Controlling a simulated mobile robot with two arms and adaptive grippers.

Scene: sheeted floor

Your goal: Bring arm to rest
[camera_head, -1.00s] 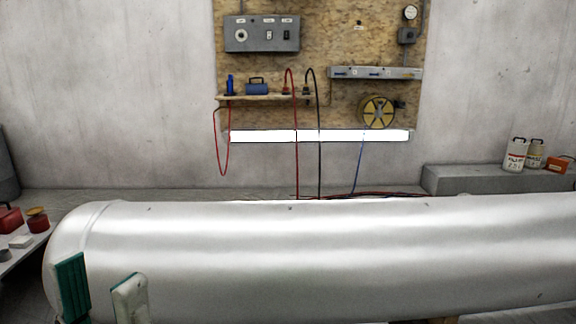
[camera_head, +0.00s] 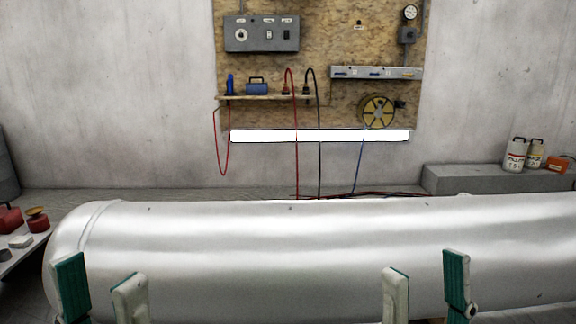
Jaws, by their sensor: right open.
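My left gripper (camera_head: 98,267) shows at the lower left with its two fingers spread apart. One finger has a green pad facing me and the other shows its pale side. Nothing is between them. My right gripper (camera_head: 425,262) shows at the lower right in the same way, open and empty. Both stand up from the bottom edge, in front of a large silver cylinder (camera_head: 270,245). I cannot tell how far they are from it. The arms below the fingers are out of view.
The cylinder spans nearly the whole width. At the left, a bench (camera_head: 22,252) holds red containers (camera_head: 37,220). Behind, a wooden wall panel (camera_head: 345,40) carries cables and a yellow reel (camera_head: 377,111). A grey ledge (camera_head: 470,178) at the right holds pale canisters (camera_head: 516,155).

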